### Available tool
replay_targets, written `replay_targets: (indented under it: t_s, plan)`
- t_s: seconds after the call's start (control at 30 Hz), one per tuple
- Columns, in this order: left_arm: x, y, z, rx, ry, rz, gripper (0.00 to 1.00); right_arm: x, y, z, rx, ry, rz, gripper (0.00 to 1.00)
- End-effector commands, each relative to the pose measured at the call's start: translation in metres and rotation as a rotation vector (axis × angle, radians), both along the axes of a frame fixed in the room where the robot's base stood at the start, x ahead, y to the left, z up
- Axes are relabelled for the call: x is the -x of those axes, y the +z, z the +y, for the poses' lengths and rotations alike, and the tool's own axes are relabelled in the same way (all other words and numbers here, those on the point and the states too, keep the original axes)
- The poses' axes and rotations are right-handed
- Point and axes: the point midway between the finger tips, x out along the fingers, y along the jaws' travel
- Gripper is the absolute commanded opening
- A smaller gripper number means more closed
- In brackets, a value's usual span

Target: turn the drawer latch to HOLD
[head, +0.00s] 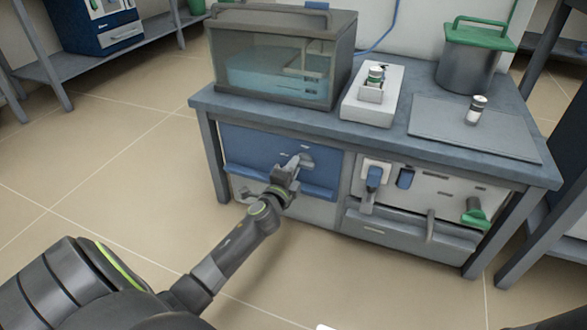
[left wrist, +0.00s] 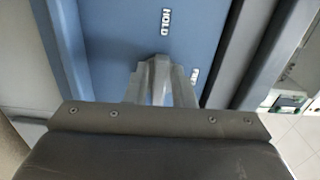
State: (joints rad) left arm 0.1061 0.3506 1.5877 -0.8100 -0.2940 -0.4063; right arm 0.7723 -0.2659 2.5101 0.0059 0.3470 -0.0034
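The drawer latch (head: 303,160) is a small grey lever on the blue drawer front (head: 245,146), at the left of the bench's front. My left gripper (head: 290,172) is at the latch, its fingertips pointing at the blue panel. In the left wrist view, the grey fingers (left wrist: 160,88) come close together in front of the panel (left wrist: 110,40), with a grey piece that looks like the latch between them. I cannot tell whether they press on it. A white HOLD label (left wrist: 166,22) shows beyond the fingertips. A second label (left wrist: 194,76), to their right, is partly hidden. My right gripper is not in view.
On the bench (head: 408,150) stand a glass-fronted tank (head: 280,85), a white block (head: 372,108) and a grey pot with a green lid (head: 470,65). A white panel (head: 435,190) with blue and green handles is right of the blue drawer. The floor in front is clear.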

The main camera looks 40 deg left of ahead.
Motion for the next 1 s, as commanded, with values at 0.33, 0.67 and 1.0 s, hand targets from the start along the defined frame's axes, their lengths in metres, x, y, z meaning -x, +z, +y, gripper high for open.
replay_targets:
  t_s: [0.33,0.67,1.0]
  plan:
    - [0.000,0.000,0.000,-0.002,-0.001,-0.001,0.35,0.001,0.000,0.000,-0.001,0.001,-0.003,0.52]
    - [0.035,0.001,-0.009,-0.001,-0.001,0.003,0.35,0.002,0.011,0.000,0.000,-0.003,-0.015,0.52]
    - [0.106,-0.001,-0.025,0.000,0.001,0.003,0.35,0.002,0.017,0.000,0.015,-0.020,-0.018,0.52]
